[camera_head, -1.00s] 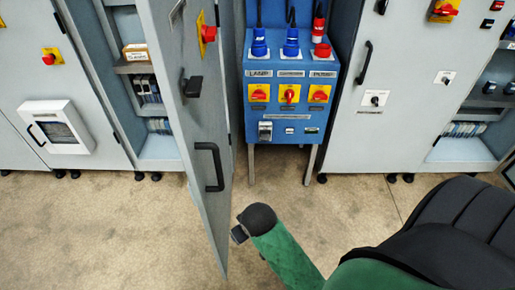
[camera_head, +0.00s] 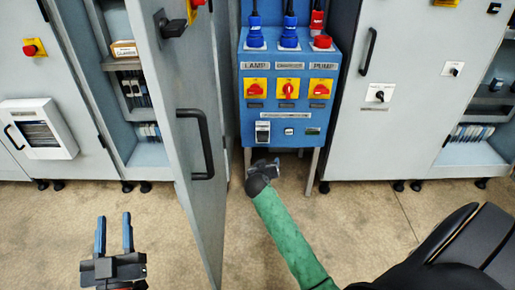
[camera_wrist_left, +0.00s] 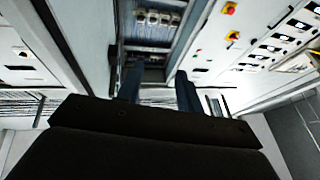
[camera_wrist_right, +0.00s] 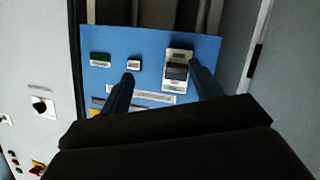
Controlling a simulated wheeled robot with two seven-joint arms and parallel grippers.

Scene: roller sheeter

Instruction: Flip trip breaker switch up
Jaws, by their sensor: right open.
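The blue switch box (camera_head: 288,107) stands between grey cabinets. Its breaker (camera_head: 262,132), a small pale unit with a dark switch, is at the lower left of the front panel. The right wrist view shows this breaker (camera_wrist_right: 177,56) inverted, between my fingertips in the picture but nearer the right finger. I cannot tell the lever's position for sure. My right gripper (camera_head: 272,163) is just below and in front of the box, and its open fingers (camera_wrist_right: 161,76) point at the panel, with no clear contact. My left gripper (camera_head: 113,218) is open and empty at the lower left.
An open grey cabinet door (camera_head: 180,125) with a black handle stands between my grippers, left of the box. Yellow-and-red rotary switches (camera_head: 289,88) sit above the breaker. A closed grey cabinet (camera_head: 365,150) is at the right. The floor (camera_head: 60,220) in front is clear.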

